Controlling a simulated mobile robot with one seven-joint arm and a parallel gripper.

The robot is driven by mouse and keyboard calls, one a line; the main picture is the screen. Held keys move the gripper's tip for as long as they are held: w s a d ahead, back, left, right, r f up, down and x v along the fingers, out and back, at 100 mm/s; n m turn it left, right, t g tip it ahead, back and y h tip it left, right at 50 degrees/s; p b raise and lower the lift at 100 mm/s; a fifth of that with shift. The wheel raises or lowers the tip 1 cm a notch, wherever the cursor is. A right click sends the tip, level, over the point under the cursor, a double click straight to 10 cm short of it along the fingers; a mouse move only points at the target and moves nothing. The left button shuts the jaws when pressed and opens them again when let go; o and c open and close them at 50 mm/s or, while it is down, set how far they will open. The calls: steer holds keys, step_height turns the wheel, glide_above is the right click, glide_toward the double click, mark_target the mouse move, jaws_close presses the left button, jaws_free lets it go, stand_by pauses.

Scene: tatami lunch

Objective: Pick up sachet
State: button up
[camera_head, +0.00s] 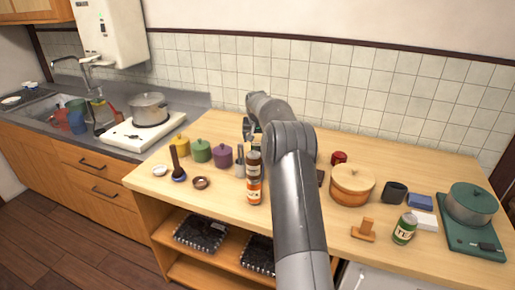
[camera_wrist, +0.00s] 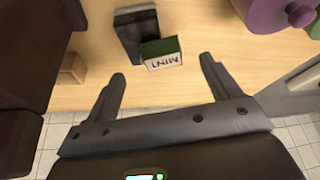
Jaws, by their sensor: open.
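A small green and white packet printed with "MINT" (camera_wrist: 162,55), which looks like the sachet, lies on the wooden counter in the wrist view. It sits against a dark block (camera_wrist: 130,36). My gripper (camera_wrist: 162,69) is open and empty, with one finger to the left of the packet and one to the right, both apart from it. In the head view my gripper (camera_head: 248,130) is over the back of the counter, behind the bottles. I cannot make out the packet there, where my arm covers part of the counter.
A small wooden block (camera_wrist: 73,68) and dark brown shapes (camera_wrist: 25,50) lie left of my gripper in the wrist view. A purple pot (camera_wrist: 268,15) stands at upper right. Orange-labelled bottles (camera_head: 254,191) and a lidded wooden pot (camera_head: 351,190) flank my arm.

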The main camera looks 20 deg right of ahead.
mark_target(257, 144)
steer(key=x, duration=0.5)
steer(key=shift+w+f, duration=0.1)
steer(key=shift+f, duration=0.05)
steer(key=c, duration=1.1)
steer(key=shift+s+d+v, duration=0.45)
steer(key=shift+d+v, duration=0.35)
steer(key=shift+v, duration=4.45)
steer(key=shift+n, duration=0.3)
step_height(257, 144, down, 9)
steer(key=shift+f, duration=0.2)
